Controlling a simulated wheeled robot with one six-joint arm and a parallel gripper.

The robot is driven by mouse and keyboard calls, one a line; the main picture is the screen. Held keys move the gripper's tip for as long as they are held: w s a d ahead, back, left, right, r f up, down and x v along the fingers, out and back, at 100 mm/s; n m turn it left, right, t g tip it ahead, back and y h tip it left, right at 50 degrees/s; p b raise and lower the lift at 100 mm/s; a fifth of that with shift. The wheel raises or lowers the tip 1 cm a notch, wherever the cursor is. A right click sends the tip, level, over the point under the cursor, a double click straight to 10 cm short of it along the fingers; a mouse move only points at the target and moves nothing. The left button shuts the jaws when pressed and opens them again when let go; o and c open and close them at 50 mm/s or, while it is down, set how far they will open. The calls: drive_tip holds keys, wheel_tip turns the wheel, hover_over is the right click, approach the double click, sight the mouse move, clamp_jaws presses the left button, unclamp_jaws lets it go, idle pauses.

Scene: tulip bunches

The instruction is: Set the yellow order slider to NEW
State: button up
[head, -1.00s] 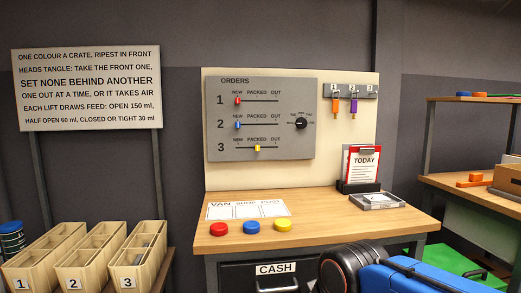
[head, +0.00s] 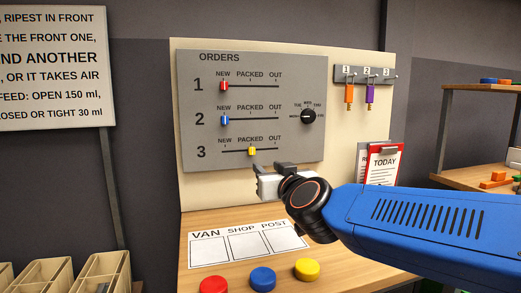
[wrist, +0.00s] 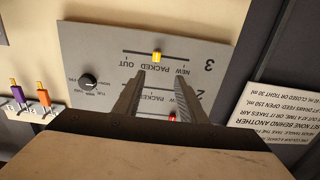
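The grey ORDERS board (head: 300,150) has three slider rows. The yellow slider (head: 252,151) is in row 3, under the PACKED mark. It also shows in the upside-down wrist view (wrist: 157,56), where NEW lies to its right. My gripper (head: 270,167) is in front of the board, just below and right of the yellow slider in the head view. Its two fingers are spread with nothing between them; in the wrist view the fingertips (wrist: 162,77) point at the board and the yellow slider is beyond them. I see no contact with it.
The red slider (head: 224,86) and blue slider (head: 225,120) are both at NEW. A black dial (head: 308,116) is at the board's right. Orange (head: 349,94) and purple (head: 370,95) tags hang beyond it. Red, blue and yellow discs stand on the bench (head: 202,265) below.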

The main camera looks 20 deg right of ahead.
sight(252, 151)
drive_tip(key=w, duration=1.8)
drive_tip(key=shift+d+r, duration=0.2)
drive_tip(key=shift+d, duration=0.1)
clamp_jaws()
